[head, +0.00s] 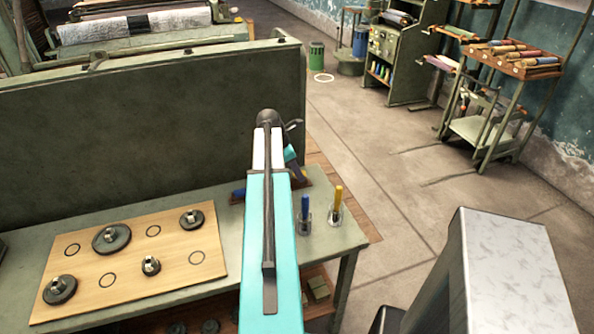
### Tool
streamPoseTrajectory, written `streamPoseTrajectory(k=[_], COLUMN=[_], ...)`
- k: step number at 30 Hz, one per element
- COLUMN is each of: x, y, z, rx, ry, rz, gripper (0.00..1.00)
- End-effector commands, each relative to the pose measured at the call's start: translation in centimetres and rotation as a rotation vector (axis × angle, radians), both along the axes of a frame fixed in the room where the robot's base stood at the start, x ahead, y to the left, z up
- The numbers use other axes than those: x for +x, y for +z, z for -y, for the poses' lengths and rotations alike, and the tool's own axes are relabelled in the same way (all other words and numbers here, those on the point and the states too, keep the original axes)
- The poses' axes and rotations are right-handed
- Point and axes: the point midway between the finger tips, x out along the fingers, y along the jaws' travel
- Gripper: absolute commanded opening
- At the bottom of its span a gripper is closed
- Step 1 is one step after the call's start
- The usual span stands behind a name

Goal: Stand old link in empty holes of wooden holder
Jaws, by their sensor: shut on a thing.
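My teal and white arm reaches up the middle of the head view and bends at a dark joint. My gripper is not visible; the arm covers the spot beyond the table's right part. A dark brown wooden piece (308,183), perhaps the holder, shows on both sides of the arm at the table's right end. Its middle and any holes are hidden. A small blue thing (238,192) shows at its left end, cut off by the arm. I cannot make out the old link.
A light wooden board (125,285) with ring marks and several dark round parts lies on the green table (222,200). Two clear cups right of the arm hold a blue stick (305,207) and a yellow stick (338,197). A tall green panel (150,140) stands behind.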

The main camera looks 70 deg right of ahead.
Motion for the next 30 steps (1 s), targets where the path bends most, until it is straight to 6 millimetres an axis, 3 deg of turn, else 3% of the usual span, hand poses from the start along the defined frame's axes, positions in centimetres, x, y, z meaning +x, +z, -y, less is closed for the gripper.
streamPoseTrajectory(k=[30], x=[0.00], y=[-0.70], z=[0.02], rx=[-0.001], ry=[0.000], rz=[0.001], gripper=[0.06])
